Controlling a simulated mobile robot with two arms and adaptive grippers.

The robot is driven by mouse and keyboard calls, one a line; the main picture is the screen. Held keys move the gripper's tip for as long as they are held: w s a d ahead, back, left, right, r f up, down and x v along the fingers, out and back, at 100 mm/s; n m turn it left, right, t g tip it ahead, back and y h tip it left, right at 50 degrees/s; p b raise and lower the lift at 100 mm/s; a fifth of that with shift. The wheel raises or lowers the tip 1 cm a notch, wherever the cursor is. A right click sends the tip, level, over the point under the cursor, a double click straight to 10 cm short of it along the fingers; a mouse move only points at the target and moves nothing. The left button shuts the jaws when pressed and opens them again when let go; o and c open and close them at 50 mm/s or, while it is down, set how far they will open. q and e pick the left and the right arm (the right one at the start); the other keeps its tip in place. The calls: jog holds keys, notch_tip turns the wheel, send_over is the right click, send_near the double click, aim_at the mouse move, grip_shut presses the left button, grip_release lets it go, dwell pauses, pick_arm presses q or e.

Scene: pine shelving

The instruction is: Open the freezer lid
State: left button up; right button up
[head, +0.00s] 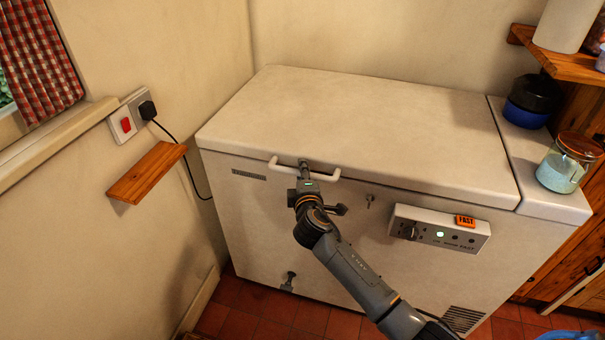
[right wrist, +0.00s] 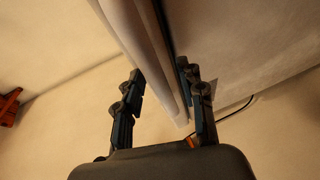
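The white chest freezer (head: 262,204) stands against the back wall with its broad lid (head: 355,120) down flat. A white bar handle (head: 326,176) sticks out from the lid's front edge. My right gripper (head: 304,170) is at the middle of this handle. In the right wrist view, the fingers of my right gripper (right wrist: 162,85) stand apart, one on each side of a pale bar (right wrist: 150,55). Whether they touch it is hard to tell. My left gripper is not in view.
A control panel (head: 440,229) with a green light sits on the freezer front. A small wooden shelf (head: 147,173) and a socket (head: 133,117) are on the left wall.

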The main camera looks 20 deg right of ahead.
jog(key=shift+w, duration=0.1)
grip_shut()
jog(key=shift+r, duration=0.1)
